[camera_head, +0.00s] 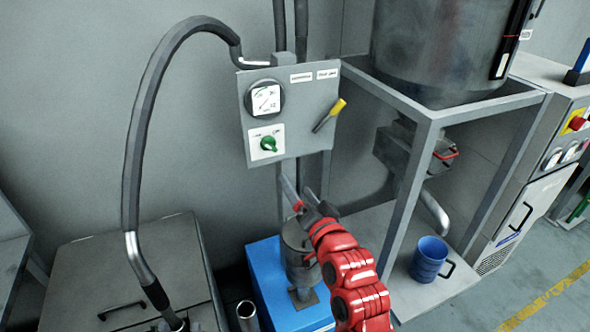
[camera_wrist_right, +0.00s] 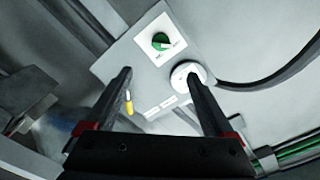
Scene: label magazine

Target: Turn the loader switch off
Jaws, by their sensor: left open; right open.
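A grey control box (camera_head: 312,97) hangs on the wall. A green rotary knob (camera_head: 268,144) sits on a white plate at its lower left; it also shows near the top of the right wrist view (camera_wrist_right: 161,41). The lettering beside the knob is too small to read, so I cannot tell its setting. A lever with a yellow handle (camera_head: 337,107) is on the box's right side. My right gripper (camera_head: 297,191) is open and empty, below the box and apart from the knob. Its two fingers (camera_wrist_right: 160,78) frame the box in the wrist view. My left gripper is out of view.
A round gauge (camera_head: 265,98) sits above the knob. A thick grey hose (camera_head: 134,150) arches left of the box. A metal frame (camera_head: 428,120) holding a large drum (camera_head: 430,45) stands to the right. A blue bucket (camera_head: 428,258) stands on its lower shelf.

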